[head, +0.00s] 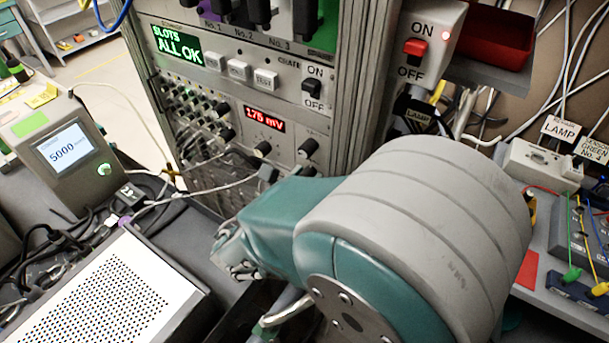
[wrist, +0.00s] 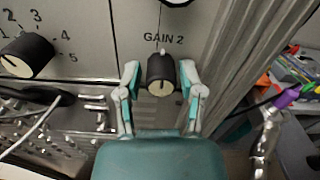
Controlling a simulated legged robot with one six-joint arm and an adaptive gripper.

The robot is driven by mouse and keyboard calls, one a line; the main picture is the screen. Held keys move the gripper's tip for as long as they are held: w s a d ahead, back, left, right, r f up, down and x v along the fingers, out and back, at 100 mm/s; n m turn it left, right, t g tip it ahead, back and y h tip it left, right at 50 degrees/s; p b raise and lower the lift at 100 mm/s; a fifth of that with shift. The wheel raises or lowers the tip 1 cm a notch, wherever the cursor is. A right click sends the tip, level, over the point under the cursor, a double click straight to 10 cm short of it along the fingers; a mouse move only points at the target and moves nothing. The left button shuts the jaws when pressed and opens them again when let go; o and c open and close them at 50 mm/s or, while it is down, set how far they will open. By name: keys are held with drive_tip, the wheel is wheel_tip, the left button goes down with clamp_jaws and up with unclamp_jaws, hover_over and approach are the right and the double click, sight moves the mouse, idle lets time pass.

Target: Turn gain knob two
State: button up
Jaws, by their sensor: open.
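The GAIN 2 knob (wrist: 161,76) is a black round knob with a pale face and a white mark at its top, under its printed label in the wrist view. My gripper (wrist: 160,80) is open, with one finger on the left and one on the right of the knob. Narrow gaps seem to show between fingers and knob; I cannot tell if either touches. In the head view my teal and grey arm covers the lower right of the rack, and I cannot make out the fingertips at the knob there.
A numbered selector knob (wrist: 27,55) sits left of GAIN 2. The rack post (wrist: 235,70) rises close on the right. Cables (wrist: 30,125) hang below left. In the head view the rack shows a red 175 mV display (head: 264,119) and a green ALL OK screen (head: 177,46).

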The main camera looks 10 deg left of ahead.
clamp_jaws()
drive_tip(key=shift+m, duration=0.3)
drive_tip(key=m, duration=0.2)
drive_tip(key=shift+m, duration=0.4)
drive_tip(key=m, duration=0.4)
drive_tip(key=shift+a+m, duration=0.1)
drive_tip(key=shift+m, duration=0.2)
drive_tip(key=m, duration=0.4)
drive_tip(key=shift+f+m, duration=0.1)
drive_tip(key=shift+m, duration=2)
